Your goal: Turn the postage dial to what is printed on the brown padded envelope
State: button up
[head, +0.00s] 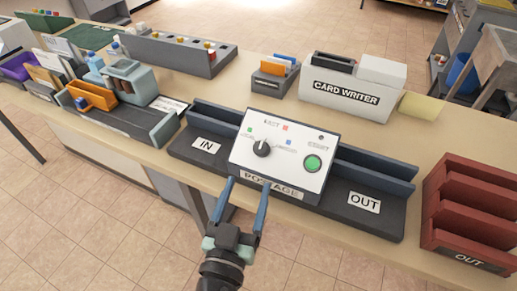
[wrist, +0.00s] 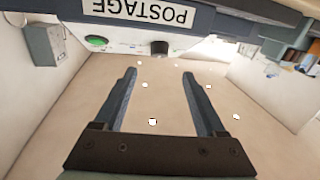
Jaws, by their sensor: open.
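The postage machine (head: 235,157) has a white sloped face with a black round dial (head: 262,148). Its pale pointer mark is toward the top of the face. Small green, red and blue marks with labels surround the dial; the print is too small to read surely. My gripper (head: 248,183) is open and empty, just in front of the machine's lower edge, below the dial. In the wrist view, the fingers (wrist: 159,75) stand apart, with the dark dial (wrist: 160,47) beyond them. Tan envelopes (head: 47,75) stand in a holder at far left; I cannot tell whether one is the padded envelope.
A green button (head: 313,162) sits right of the dial. A dark IN tray (head: 195,158) and OUT tray (head: 375,220) flank the machine. A red OUT rack (head: 470,215) stands at right, a card writer (head: 340,105) behind. Floor is open in front of the counter.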

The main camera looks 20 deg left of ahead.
aim_at(260, 151)
jog(key=w, duration=0.3)
jog(key=w+a+p, duration=0.1)
jog(key=w, duration=0.2)
jog(key=w+p, duration=0.1)
jog(key=w, duration=0.2)
jog(key=shift+w+a, duration=0.2)
jog(key=shift+w, duration=0.15)
grip_shut()
